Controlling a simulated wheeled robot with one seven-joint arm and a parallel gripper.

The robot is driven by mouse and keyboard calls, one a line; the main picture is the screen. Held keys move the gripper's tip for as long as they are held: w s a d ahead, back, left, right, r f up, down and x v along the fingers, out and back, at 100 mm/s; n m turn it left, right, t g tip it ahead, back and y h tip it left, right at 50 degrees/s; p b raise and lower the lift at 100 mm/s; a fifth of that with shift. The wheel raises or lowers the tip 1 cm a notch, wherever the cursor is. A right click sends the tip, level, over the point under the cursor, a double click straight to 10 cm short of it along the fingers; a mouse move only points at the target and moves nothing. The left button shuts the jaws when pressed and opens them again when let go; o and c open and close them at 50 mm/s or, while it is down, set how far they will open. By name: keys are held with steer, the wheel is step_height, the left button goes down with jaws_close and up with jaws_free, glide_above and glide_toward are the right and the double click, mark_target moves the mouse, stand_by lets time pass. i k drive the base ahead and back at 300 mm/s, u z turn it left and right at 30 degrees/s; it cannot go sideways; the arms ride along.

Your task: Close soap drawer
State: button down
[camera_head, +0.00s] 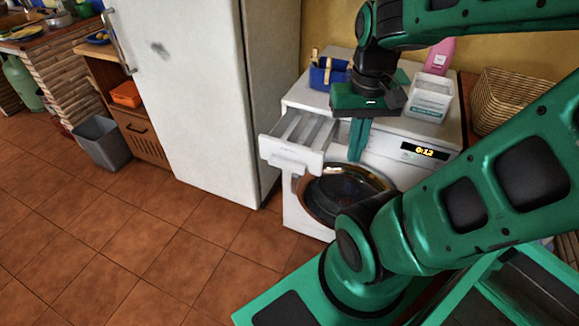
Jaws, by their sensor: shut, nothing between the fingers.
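The soap drawer (294,156) sticks out of the upper left front of the white washing machine (386,150). It is pulled open, and its compartments show from above. My gripper (357,155) is shut and empty, pointing down in front of the machine's top front edge. In the picture its fingers are to the right of the drawer, above the round door (345,190). A small gap shows between the fingers and the drawer front. My arm hides part of the machine's lower right front.
On the machine stand a blue basket (328,73), a white container (430,98) and a pink bottle (439,56). A wicker basket (503,100) is at right. A white fridge (190,90) stands left of the machine. The tiled floor (150,250) in front is clear.

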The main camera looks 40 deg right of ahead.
mark_target(304, 133)
steer(key=k, duration=0.55)
steer(key=z, duration=0.75)
steer(key=i, duration=0.5)
steer(key=u, duration=0.05)
